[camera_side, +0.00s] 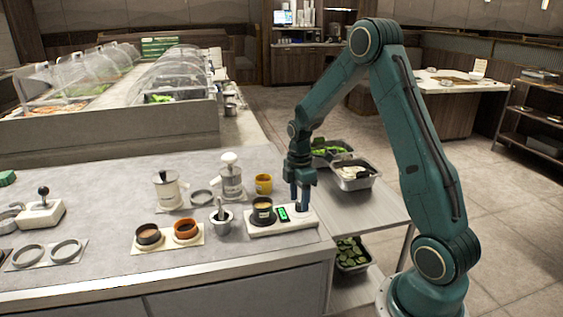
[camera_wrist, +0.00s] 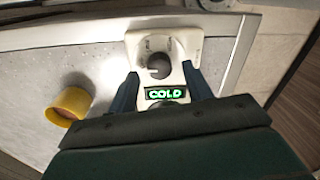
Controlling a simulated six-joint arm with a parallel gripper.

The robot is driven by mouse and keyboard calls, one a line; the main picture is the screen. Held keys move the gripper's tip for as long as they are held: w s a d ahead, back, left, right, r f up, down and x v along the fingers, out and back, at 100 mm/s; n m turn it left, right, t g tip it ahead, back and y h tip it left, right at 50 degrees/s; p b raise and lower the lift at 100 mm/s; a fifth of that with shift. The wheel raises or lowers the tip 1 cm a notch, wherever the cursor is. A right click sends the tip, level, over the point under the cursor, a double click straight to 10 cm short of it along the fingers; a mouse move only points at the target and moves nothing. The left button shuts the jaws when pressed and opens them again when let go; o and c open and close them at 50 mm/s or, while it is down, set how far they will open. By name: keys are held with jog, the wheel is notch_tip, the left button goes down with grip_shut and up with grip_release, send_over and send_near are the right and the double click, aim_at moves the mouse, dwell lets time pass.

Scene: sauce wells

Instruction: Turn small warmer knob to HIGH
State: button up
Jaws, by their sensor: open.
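The small warmer (camera_side: 258,231) is a white slab near the right end of the counter. A cup (camera_side: 263,206) stands on its dark plate. Its lit green display (camera_side: 283,213) reads COLD in the wrist view (camera_wrist: 163,93). The grey round knob (camera_wrist: 158,66) sits on the white panel beyond the display. Small marks around it are too blurred to read. My gripper (camera_side: 300,205) points down over the warmer's right end and hides the knob in the side view. In the wrist view my open gripper (camera_wrist: 160,71) has one finger on each side of the knob, apart from it.
A yellow cup (camera_side: 264,184) stands behind the warmer. A metal pot (camera_side: 221,223) is close to its left. Two small dark and orange cups (camera_side: 186,230) sit on a tray further left. Metal food pans (camera_side: 355,174) lie on the lower shelf to the right, beyond the counter edge.

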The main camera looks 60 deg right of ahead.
jog(key=shift+f, duration=0.6)
jog(key=shift+c, duration=0.4)
jog(key=c, duration=0.9)
